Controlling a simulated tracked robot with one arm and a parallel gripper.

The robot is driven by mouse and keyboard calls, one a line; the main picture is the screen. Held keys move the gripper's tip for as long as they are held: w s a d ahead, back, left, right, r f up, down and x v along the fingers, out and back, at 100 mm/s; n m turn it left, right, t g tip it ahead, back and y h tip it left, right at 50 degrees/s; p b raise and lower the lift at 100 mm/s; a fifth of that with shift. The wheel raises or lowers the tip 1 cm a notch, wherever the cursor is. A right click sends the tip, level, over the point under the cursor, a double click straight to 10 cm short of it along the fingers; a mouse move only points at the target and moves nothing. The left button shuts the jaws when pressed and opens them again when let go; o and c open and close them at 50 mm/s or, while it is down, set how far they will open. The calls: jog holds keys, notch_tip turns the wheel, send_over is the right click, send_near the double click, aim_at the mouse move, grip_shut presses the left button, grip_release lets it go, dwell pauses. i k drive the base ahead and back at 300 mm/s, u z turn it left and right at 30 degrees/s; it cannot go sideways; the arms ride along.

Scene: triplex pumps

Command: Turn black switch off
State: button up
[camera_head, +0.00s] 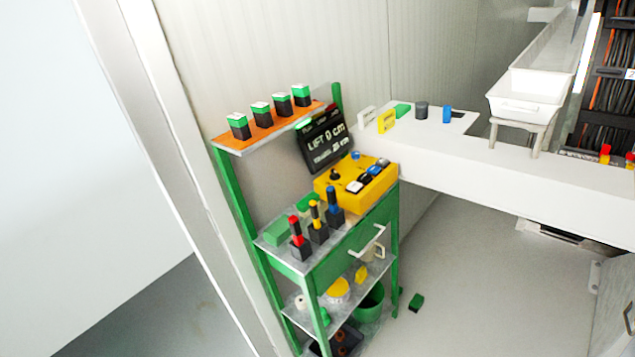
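My gripper is not in view.
Red, yellow and blue-topped handles (313,220) stand in black blocks in front of the box. A black display (324,143) reads "LIFT 0 cm". A white counter (480,175) runs to the right. A metal door frame (165,110) stands at left. Grey floor (490,270) is open at right.

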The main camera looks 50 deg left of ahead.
aim_at(335, 176)
jog(key=k, duration=0.7)
jog(key=u, duration=0.6)
jog(key=i, duration=2.45)
jog(key=z, duration=0.45)
